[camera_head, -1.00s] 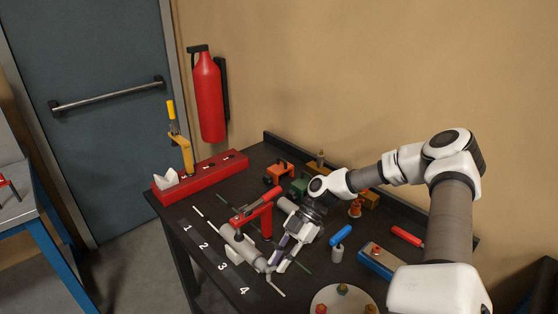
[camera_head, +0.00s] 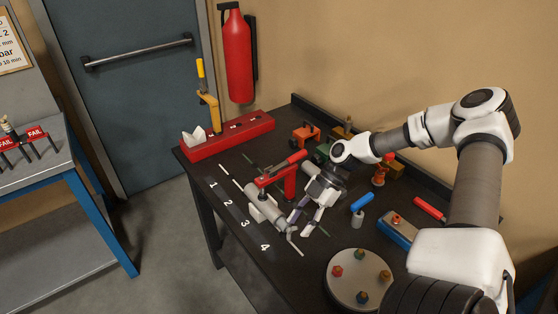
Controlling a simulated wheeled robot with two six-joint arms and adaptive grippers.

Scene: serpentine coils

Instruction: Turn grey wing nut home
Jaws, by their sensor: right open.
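A grey cylinder (camera_head: 266,205) lies in a fixture with a red clamp (camera_head: 287,176) on the dark bench. A small grey piece at its near end (camera_head: 291,231) may be the wing nut, but it is too small to tell its shape. My right gripper (camera_head: 302,224) reaches down from the right with its fingers spread, around or close beside that near end. Nothing shows held in it, and I cannot tell whether it touches the grey piece. My left gripper is not in view.
A round plate (camera_head: 342,292) with several coloured knobs stands at the front. A red rack (camera_head: 229,137) stands at the back left. Numbers 1 to 4 mark the bench's left edge.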

